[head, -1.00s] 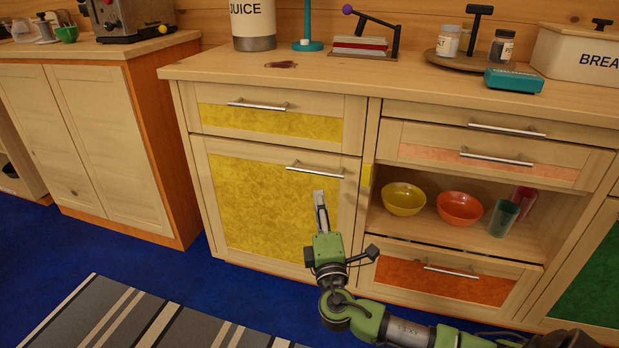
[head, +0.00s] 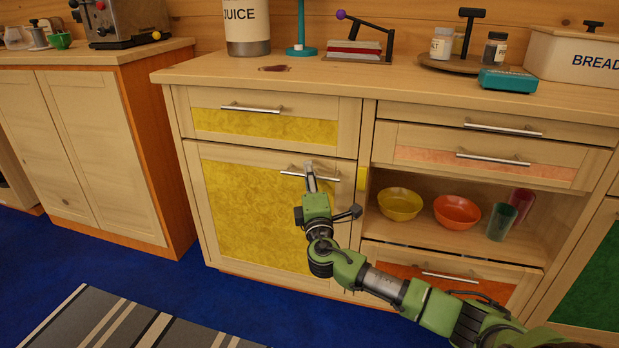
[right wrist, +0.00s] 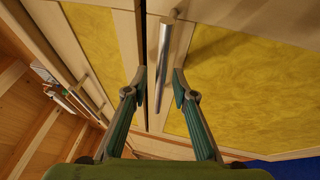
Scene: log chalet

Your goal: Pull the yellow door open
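The yellow door (head: 250,215) is shut, below a yellow-fronted drawer in the counter. Its metal bar handle (head: 327,178) runs level near the door's top edge. My right gripper (head: 310,166) is at the handle in the head view, covering part of it. In the right wrist view the fingers (right wrist: 159,72) are open, and the handle (right wrist: 165,50) lies between and just beyond their tips, with a gap on both sides. The yellow panel (right wrist: 240,70) also shows there. My left gripper is not in view.
An open shelf right of the door holds a yellow bowl (head: 400,203), an orange bowl (head: 457,211) and cups. The drawer handle (head: 252,108) is just above. Blue floor and a striped rug (head: 130,325) lie in front, clear of objects.

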